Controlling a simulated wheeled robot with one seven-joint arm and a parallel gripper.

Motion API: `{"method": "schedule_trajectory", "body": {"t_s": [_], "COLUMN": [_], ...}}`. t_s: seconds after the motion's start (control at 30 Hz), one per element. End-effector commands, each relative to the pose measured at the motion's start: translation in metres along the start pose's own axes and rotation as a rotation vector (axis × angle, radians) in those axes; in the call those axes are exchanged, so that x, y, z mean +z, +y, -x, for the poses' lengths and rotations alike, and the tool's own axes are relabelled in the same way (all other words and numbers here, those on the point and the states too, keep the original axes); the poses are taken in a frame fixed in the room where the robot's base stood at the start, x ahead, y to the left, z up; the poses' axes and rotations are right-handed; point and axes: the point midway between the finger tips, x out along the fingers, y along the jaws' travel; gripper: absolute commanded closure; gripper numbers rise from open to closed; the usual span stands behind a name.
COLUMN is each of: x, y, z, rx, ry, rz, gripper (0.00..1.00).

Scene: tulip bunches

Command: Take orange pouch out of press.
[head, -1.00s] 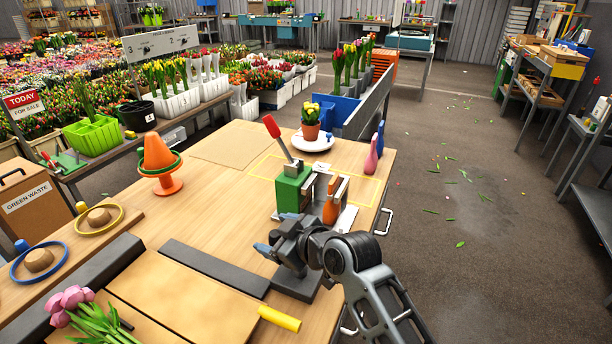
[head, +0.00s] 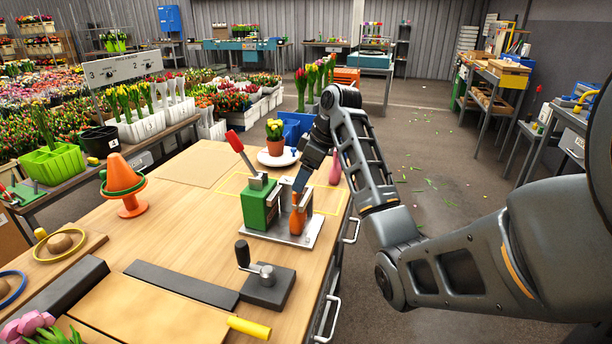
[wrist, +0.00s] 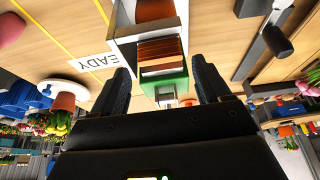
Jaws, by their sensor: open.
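The press stands on the wooden bench in the head view, with a green body (head: 258,206), a raised red lever (head: 240,147) and a grey metal base plate (head: 285,236). In the wrist view my two dark fingers (wrist: 163,72) are spread apart, with the press's green edge (wrist: 165,85) and brown-orange ridged parts ahead; which is pouch is unclear.
A potted yellow tulip (head: 275,138) on a white plate (head: 279,158) stands behind the press, with a pink object (head: 335,168) nearby. A grey crank block (head: 268,288) is in front. An orange cone (head: 122,180) is left. Bench space between them is clear.

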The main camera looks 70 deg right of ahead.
Motion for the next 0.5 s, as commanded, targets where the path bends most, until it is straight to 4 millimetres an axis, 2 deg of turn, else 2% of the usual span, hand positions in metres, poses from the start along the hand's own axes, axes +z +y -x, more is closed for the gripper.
{"method": "schedule_trajectory", "body": {"t_s": [0.17,0.5], "x": [0.001,0.001], "y": [-0.001,-0.001], "z": [-0.014,-0.062], "rx": [-0.006,-0.004], "ry": [-0.006,-0.005], "rz": [-0.002,-0.002], "gripper": [0.23,0.23]}}
